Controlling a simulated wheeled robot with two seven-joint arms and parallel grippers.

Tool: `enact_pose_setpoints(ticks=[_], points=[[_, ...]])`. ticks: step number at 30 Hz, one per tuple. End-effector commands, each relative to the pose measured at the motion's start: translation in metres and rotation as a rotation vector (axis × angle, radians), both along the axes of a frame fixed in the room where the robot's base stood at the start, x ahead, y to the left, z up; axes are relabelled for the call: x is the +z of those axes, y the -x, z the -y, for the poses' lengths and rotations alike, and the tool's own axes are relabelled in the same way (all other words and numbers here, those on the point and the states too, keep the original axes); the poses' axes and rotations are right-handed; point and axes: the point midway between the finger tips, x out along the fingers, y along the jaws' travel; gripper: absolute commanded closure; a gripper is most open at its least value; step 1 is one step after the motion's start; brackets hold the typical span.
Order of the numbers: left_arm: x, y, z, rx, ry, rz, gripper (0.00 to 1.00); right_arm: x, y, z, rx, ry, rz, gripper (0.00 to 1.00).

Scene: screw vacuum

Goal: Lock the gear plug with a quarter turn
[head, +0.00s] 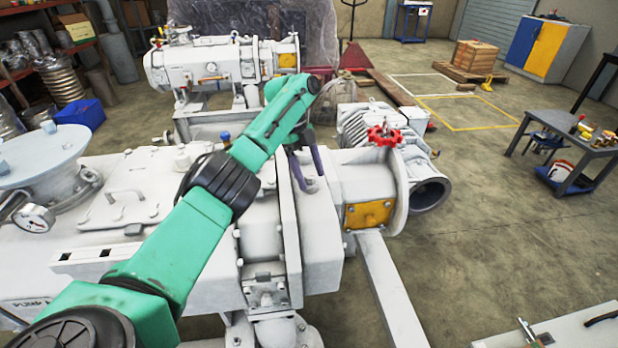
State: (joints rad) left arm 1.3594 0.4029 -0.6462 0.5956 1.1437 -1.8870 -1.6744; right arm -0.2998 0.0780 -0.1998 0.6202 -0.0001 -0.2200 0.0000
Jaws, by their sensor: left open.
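The white screw vacuum pump (190,255) fills the lower left and middle of the head view. My left arm reaches over it from the lower left, and my left gripper (308,180) points down at the pump's top near its right end. Its purple fingers are open and stand apart around a small grey plug-like piece (313,185) on the pump's top. I take this piece for the gear plug; it is small and partly covered, so its turn angle cannot be told. Whether the fingers touch it is unclear. My right gripper is not in view.
A red handwheel valve (383,136) and a yellow plate (368,214) are right of the gripper. A blue cap (225,138) stands on the pump behind my arm. A gauge (34,218) is at the left.

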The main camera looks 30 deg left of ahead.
Motion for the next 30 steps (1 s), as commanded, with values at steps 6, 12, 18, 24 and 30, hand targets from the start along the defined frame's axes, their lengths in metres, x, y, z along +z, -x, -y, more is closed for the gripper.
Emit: enact_pose_setpoints(ticks=[6,12,18,24,30], points=[[0.062,0.000,-0.001,0.003,0.001,0.002,0.23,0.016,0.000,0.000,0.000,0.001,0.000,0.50],[0.112,0.000,-0.003,0.004,0.001,0.000,0.23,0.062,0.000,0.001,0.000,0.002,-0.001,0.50],[0.152,0.000,-0.005,0.004,0.001,-0.001,0.23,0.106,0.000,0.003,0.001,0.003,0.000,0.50],[0.179,0.000,-0.006,0.005,0.002,-0.001,0.23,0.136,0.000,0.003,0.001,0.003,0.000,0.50],[0.183,0.000,-0.007,0.006,0.001,-0.001,0.23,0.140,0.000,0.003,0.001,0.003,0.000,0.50]])
